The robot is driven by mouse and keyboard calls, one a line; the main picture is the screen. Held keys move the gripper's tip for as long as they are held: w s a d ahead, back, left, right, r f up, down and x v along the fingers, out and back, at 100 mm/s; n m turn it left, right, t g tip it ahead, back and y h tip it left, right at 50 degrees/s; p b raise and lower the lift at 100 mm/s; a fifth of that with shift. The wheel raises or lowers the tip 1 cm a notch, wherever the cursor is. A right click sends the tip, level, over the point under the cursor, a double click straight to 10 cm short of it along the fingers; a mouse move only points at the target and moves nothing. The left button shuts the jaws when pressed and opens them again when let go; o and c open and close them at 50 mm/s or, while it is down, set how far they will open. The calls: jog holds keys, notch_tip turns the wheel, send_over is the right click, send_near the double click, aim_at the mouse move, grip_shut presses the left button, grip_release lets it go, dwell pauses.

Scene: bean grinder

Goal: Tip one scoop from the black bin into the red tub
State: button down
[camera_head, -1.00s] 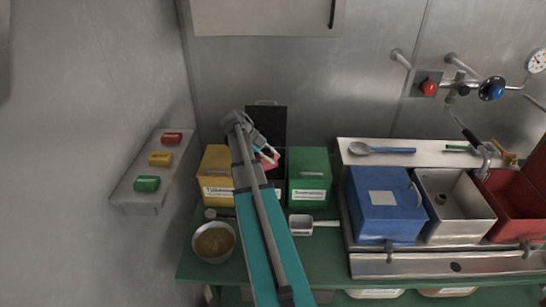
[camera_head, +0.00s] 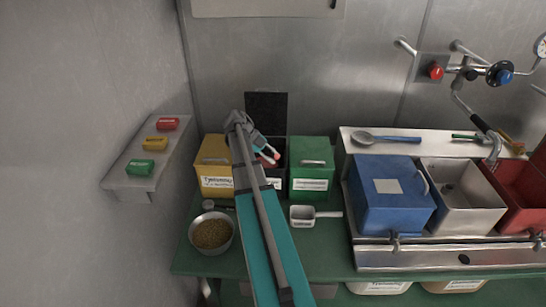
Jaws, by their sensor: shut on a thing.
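The black bin (camera_head: 279,180) stands between a yellow bin and a green bin, with its dark lid (camera_head: 268,112) raised behind it. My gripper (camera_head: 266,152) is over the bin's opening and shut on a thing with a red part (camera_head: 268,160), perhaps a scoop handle. The arm hides most of the bin's front and inside, so I cannot see the held thing's far end or any load. The red tub (camera_head: 516,197) is at the far right, cut by the picture's edge.
Left are the yellow bin (camera_head: 214,168) and a bowl of grains (camera_head: 211,233); right are the green bin (camera_head: 312,182) and a white scoop (camera_head: 303,215). Taps hang above.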

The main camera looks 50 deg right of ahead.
jog(key=shift+d+f+b, duration=0.1)
jog(key=shift+f+b, duration=0.3)
jog(key=shift+f, duration=0.25)
jog(key=shift+w+d+r, duration=0.15)
jog(key=shift+w+d, duration=0.35)
jog(key=shift+r+p, duration=0.2)
jog(key=shift+p, duration=0.2)
jog(key=shift+t, duration=0.5)
jog(key=r+p, duration=0.1)
jog(key=p, duration=0.1)
jog(key=s+r+p, duration=0.1)
jog(key=r+p, duration=0.3)
jog(key=shift+s+a, duration=0.3)
jog(key=shift+a, duration=0.1)
jog(key=s+a+r+m+t+h+p, duration=0.2)
jog(key=s+a+r+t+p, duration=0.2)
jog(key=s+a+r+p, duration=0.2)
jog(key=shift+s+t+p, duration=0.4)
jog(key=shift+s+p, duration=0.3)
jog(key=shift+p, duration=0.15)
jog(key=shift+a, duration=0.1)
